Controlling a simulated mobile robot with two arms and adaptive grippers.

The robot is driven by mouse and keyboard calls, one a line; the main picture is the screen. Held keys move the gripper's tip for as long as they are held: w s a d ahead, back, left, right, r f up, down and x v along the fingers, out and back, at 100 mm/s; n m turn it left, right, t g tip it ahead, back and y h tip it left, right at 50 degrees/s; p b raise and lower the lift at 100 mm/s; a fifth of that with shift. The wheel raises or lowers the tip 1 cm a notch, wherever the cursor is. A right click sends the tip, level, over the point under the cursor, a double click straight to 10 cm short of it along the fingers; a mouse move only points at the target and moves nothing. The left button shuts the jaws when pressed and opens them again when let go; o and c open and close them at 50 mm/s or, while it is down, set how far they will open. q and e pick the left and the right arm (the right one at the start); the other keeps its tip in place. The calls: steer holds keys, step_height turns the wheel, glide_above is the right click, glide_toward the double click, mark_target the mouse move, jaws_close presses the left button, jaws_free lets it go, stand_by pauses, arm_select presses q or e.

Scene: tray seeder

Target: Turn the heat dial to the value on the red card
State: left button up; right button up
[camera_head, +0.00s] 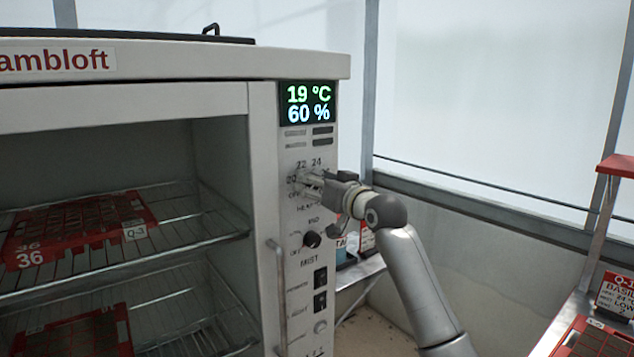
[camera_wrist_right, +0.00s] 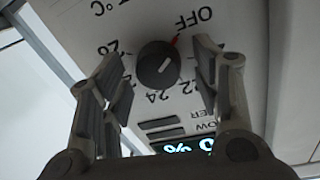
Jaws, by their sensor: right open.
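The heat dial (camera_wrist_right: 158,65) is a round black knob on the white control panel (camera_head: 262,130). In the right wrist view the panel shows upside down; the dial's white line and a red mark point toward OFF. My right gripper (camera_wrist_right: 158,85) is open, with a finger on each side of the dial, apart from it. In the head view this gripper (camera_head: 318,184) hides the dial and some of the scale. A red-topped card (camera_head: 615,295) stands at the right edge; its small print seems to include Q-1, 24 and LOW. My left gripper is out of view.
The display (camera_head: 307,103) reads 19 °C and 60 %. A black mist knob (camera_head: 312,239), switches (camera_head: 320,290) and a vertical handle (camera_head: 279,300) are below. Red seed trays (camera_head: 140,205) lie on wire racks in the open cabinet. Another red-topped card (camera_head: 367,237) is partly hidden behind my arm.

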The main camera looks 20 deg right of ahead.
steer(key=c, duration=1)
steer(key=shift+w+d+m+g+y+p, duration=0.1)
steer(key=shift+m+g+y+p, duration=0.15)
steer(key=shift+m+p, duration=3.1)
steer(key=shift+s+d+m+g+y+p, duration=0.1)
steer(key=shift+m+g+y+p, duration=0.15)
steer(key=shift+m+p, duration=3.15)
steer(key=shift+w+d+m+g+y+p, duration=0.1)
steer(key=shift+m+g+y+p, duration=0.15)
steer(key=shift+m+p, duration=3.1)
steer(key=shift+n+p, duration=0.6)
steer(key=shift+p, duration=0.25)
steer(key=o, duration=1)
steer(key=shift+f, duration=0.1)
